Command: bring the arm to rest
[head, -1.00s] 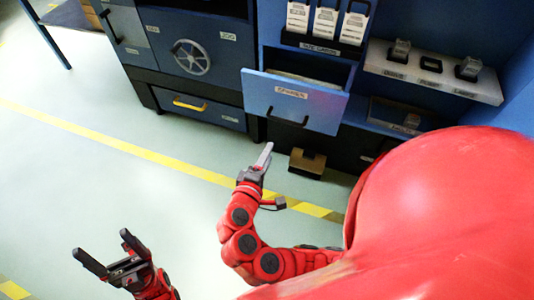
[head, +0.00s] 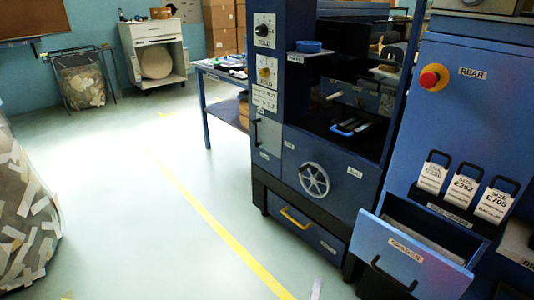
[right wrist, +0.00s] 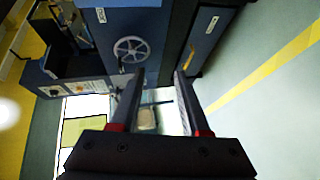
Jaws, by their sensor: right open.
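My right gripper (right wrist: 159,74) shows in the right wrist view with its two fingers apart and nothing between them. In the head view only a grey fingertip of it (head: 317,289) shows at the bottom edge, over the pale floor in front of the blue machine. The rest of my right arm is hidden below the frame. My left gripper is in neither current view.
The blue machine (head: 331,213) has a handwheel (head: 314,180) and a yellow-handled drawer (head: 305,222). The spares drawer (head: 409,254) stands pulled open at lower right. A bin of paper scraps (head: 25,222) stands at left. The floor (head: 130,240) between is clear.

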